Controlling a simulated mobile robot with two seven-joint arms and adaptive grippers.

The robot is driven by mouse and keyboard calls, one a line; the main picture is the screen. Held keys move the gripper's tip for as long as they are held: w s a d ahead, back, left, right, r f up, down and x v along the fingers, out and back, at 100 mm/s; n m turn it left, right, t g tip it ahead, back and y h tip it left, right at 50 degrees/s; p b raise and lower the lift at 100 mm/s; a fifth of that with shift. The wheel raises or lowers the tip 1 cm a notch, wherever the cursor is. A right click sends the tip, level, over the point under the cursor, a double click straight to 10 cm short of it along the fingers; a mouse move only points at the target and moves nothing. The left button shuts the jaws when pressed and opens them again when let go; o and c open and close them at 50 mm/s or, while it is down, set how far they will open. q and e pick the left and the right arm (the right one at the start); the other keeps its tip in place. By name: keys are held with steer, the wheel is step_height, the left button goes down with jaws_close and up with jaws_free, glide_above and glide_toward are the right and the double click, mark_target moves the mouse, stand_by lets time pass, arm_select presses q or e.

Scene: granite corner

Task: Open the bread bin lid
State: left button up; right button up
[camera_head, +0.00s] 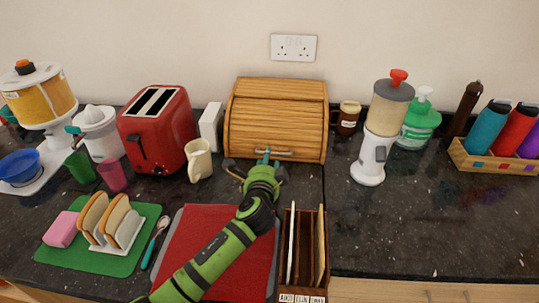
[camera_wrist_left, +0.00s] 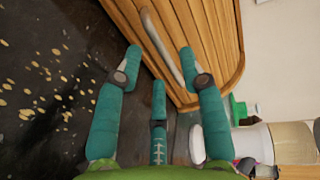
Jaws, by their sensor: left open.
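The wooden bread bin (camera_head: 275,105) stands against the wall, its slatted roll-top lid (camera_head: 270,122) down and shut. A metal bar handle (camera_head: 287,153) runs along the lid's lower front edge. My left gripper (camera_head: 258,168) is just in front of the handle, its fingers spread. In the left wrist view my gripper's teal fingers (camera_wrist_left: 160,65) are open and empty, and the handle (camera_wrist_left: 160,43) lies ahead between the outer fingertips. Whether a finger touches it I cannot tell. My right gripper is not in view.
A red toaster (camera_head: 158,133), a cream mug (camera_head: 199,160) and a white box (camera_head: 211,127) stand left of the bin. A brown jar (camera_head: 347,117) and a white blender (camera_head: 369,160) stand to its right. A wooden rack (camera_head: 312,283) and a red mat (camera_head: 191,243) lie in front.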

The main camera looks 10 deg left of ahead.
arm_select(q)
steer(key=x, duration=0.2)
steer(key=shift+w+f, duration=0.1)
steer(key=shift+w, duration=0.45)
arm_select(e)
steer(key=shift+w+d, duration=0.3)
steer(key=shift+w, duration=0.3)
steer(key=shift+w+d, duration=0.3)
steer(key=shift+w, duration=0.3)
arm_select(q)
jaws_close()
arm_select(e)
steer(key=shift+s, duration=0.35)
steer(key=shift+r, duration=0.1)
